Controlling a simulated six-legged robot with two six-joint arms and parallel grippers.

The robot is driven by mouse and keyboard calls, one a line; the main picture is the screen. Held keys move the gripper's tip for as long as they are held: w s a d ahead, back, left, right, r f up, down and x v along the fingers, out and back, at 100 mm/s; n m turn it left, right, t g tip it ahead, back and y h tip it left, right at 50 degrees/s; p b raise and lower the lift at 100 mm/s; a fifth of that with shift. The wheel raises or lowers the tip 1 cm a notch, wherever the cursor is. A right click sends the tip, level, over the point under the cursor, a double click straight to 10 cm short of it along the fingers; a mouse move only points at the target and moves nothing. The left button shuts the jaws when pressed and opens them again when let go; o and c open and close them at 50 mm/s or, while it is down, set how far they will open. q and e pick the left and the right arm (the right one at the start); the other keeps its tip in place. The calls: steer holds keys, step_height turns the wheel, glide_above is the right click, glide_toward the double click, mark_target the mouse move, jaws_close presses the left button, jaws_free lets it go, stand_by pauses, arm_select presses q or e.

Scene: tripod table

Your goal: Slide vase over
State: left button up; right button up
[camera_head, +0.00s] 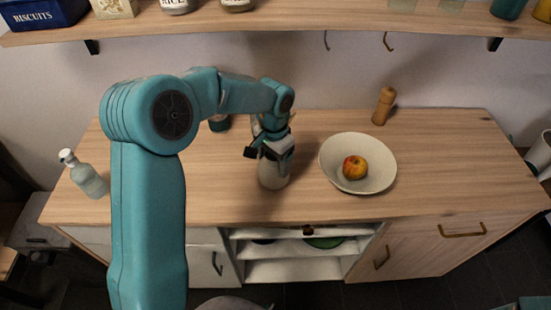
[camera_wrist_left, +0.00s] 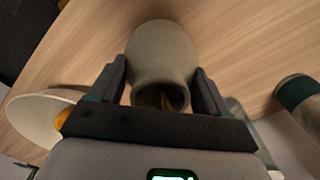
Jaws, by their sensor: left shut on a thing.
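The vase (camera_head: 273,176) is pale grey and stands on the wooden counter, left of the white bowl. My left gripper (camera_head: 270,155) comes down on it from above. In the left wrist view the vase (camera_wrist_left: 162,52) sits between the two fingers of my left gripper (camera_wrist_left: 163,88), which are shut on it, with its dark open mouth toward me. The gripper hides the vase's upper part in the head view. My right gripper is not in view.
A white bowl (camera_head: 330,172) with an apple (camera_head: 355,168) stands close to the right of the vase. A pepper mill (camera_head: 383,106) stands behind the bowl. A soap bottle (camera_head: 88,178) is at the left end. The counter's right end is clear. A shelf (camera_head: 300,24) hangs above.

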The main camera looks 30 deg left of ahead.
arm_select(q)
steer(key=o, duration=1.3)
steer(key=shift+o, duration=0.2)
step_height(320, 180, up, 16)
steer(key=shift+r, duration=0.15)
